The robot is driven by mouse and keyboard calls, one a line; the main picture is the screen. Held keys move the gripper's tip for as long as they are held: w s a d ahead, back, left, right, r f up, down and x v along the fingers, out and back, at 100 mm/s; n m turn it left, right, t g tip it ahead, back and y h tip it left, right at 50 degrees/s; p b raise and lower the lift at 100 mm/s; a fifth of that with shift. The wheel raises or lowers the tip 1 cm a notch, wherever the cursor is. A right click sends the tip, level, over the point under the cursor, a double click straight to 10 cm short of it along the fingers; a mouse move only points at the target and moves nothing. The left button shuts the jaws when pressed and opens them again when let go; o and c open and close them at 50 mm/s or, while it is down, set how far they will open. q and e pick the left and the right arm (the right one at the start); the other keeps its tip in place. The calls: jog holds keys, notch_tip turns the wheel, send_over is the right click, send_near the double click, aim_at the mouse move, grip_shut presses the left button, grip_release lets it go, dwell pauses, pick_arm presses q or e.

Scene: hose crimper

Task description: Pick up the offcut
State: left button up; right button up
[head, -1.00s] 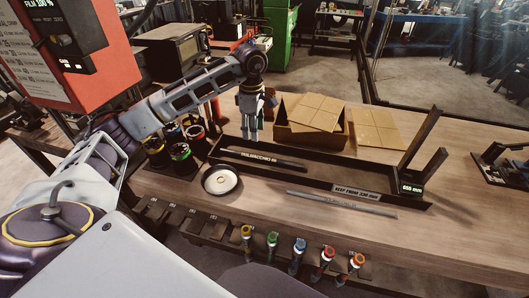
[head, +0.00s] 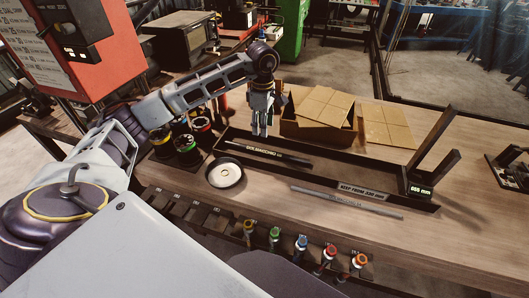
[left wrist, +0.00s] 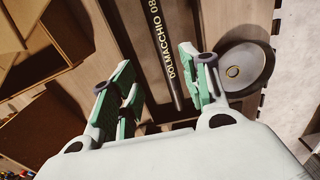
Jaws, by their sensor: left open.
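A short black hose (head: 268,153) with white lettering lies in the long dark tray (head: 300,172). It shows in the left wrist view as a dark rod (left wrist: 163,55) that runs between my finger pads. A longer grey rod (head: 346,201) lies on the bench in front of the tray. I cannot tell for certain which piece is the offcut. My left gripper (head: 261,132) points down over the back left part of the tray, near the black hose. It is open and empty, and its green pads (left wrist: 160,88) stand apart. My right gripper is out of view.
A round white dish (head: 225,174) stands left of the tray. An open cardboard box (head: 318,127) stands close behind it. Coloured spools (head: 188,148) are at left, and several coloured-top fittings (head: 302,243) line the front edge. Dark uprights (head: 432,150) rise at the tray's right end.

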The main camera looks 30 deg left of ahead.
pick_arm(q)
send_over(264, 150)
jog(key=shift+w+a+f+p, duration=0.1)
jog(key=shift+a+f+p, duration=0.1)
jog(key=shift+f, duration=1.4)
jog(key=shift+w+a+f+p, duration=0.1)
jog(key=shift+f+p, duration=0.1)
jog(key=shift+f, duration=1.35)
jog(key=shift+f, duration=0.1)
jog(key=shift+s+d+f+p, duration=0.1)
jog(key=shift+d+f+p, duration=0.15)
jog(key=shift+f, duration=0.25)
jog(key=shift+d+f+p, duration=0.1)
jog(key=shift+f+p, duration=0.55)
jog(key=shift+f, duration=1.35)
jog(key=shift+c, duration=1.1)
grip_shut()
